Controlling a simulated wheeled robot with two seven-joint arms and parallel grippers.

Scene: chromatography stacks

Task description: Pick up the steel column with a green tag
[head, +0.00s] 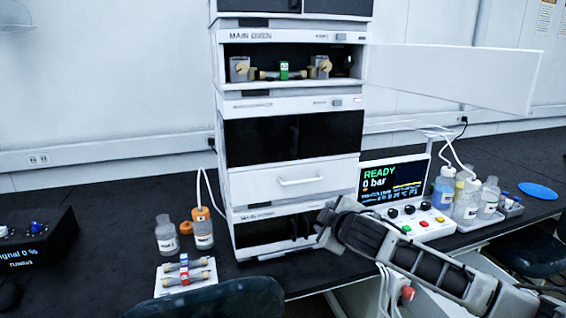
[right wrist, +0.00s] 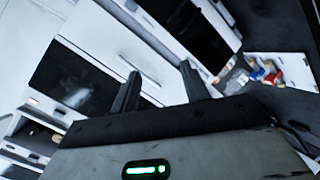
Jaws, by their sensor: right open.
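The open compartment shows partly at the lower left there, and the green tag cannot be made out. My left gripper is not in view.
The oven door (head: 460,75) stands open to the right. A white tray (head: 163,288) holds columns with blue and red tags; it also shows in the right wrist view (right wrist: 290,62). Bottles (head: 167,238) stand left of the stack. A READY display unit (head: 392,190) stands right.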

